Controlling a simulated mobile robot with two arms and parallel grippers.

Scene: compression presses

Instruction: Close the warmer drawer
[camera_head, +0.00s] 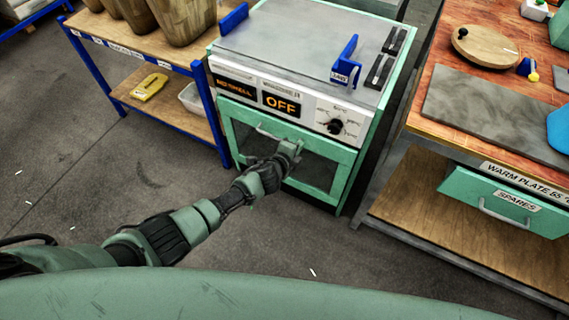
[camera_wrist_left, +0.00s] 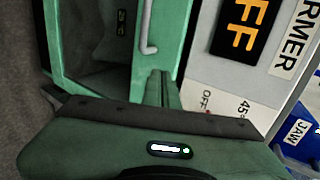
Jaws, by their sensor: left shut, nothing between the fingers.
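The warmer (camera_head: 280,90) stands at the centre, with a white panel, a dial and an orange "OFF" display. Its drawer front (camera_head: 240,133) is a green frame around a dark window, with a pale bar handle. It looks flush or nearly flush under the panel; I cannot tell whether a small gap is left. In the left wrist view the drawer frame (camera_wrist_left: 176,35) and handle (camera_wrist_left: 148,30) show close up. My left gripper (camera_head: 292,150) is shut and empty, at the drawer front beside the right end of the handle. Contact is unclear. My right gripper is not in view.
A blue-framed wooden shelf (camera_head: 130,50) stands left of the warmer. A bench (camera_head: 430,115) with a warm plate (camera_head: 490,110) and a green spares drawer (camera_head: 505,203) stands to the right. Blue jaw parts (camera_head: 346,62) are on the warmer's top.

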